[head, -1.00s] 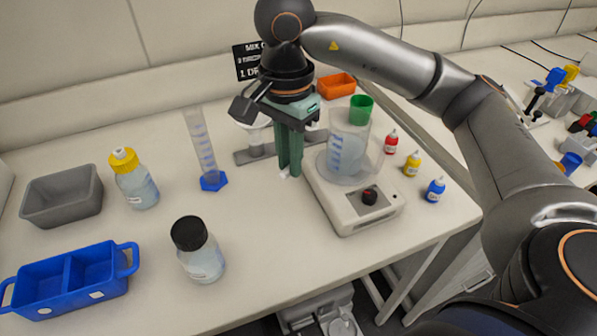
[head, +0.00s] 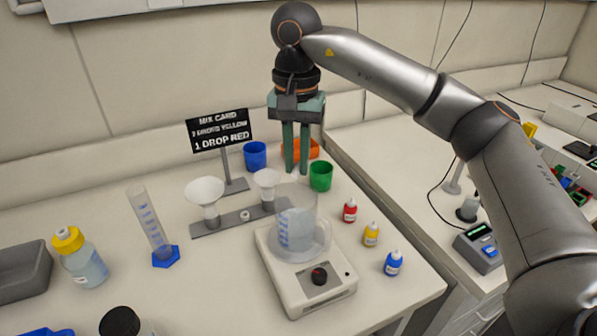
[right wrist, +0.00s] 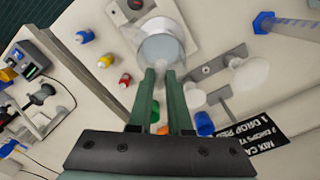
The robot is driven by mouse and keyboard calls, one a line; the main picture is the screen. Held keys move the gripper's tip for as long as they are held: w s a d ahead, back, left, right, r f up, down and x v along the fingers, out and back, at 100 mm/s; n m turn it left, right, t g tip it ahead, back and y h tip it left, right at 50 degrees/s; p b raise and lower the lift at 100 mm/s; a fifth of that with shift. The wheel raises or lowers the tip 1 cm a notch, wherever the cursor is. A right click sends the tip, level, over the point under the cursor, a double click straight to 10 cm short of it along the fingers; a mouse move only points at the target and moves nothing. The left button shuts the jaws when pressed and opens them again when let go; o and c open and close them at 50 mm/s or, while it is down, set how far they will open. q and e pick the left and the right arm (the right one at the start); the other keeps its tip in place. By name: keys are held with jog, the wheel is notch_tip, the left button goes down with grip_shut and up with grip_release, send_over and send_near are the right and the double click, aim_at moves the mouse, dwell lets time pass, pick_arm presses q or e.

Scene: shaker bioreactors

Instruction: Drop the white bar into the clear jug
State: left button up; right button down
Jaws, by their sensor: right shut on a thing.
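The clear jug (head: 297,235) with blue markings stands upright on a white stirrer with a dark knob (head: 319,274). My right gripper (head: 297,172) points down above the jug's far rim. Its green fingers are shut on the white bar (head: 295,178), a small pale piece just showing at the fingertips. In the right wrist view the fingertips (right wrist: 161,73) lie at the near edge of the jug (right wrist: 162,46) in the picture. The bar cannot be made out clearly there. My left gripper is not in view.
A rack with white funnels (head: 205,200) is left of the jug. Red (head: 350,211), yellow (head: 371,235) and blue (head: 393,263) bottles stand right. A graduated cylinder (head: 151,228) stands further left.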

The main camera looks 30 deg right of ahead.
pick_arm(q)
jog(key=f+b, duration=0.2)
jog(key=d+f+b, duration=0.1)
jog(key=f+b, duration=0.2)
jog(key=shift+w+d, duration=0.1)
pick_arm(e)
jog(key=f, duration=0.1)
jog(key=d+f, duration=0.1)
jog(key=f, duration=0.3)
jog(key=shift+w+d+f, duration=0.1)
jog(key=shift+w+d, duration=0.15)
jog(key=shift+d, duration=0.1)
jog(key=c, duration=0.8)
grip_release()
jog(key=shift+o, duration=0.2)
pick_arm(q)
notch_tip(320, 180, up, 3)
jog(key=p, duration=0.2)
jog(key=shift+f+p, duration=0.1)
jog(key=shift+p, duration=0.25)
pick_arm(e)
notch_tip(320, 180, up, 13)
jog(key=shift+f, duration=0.2)
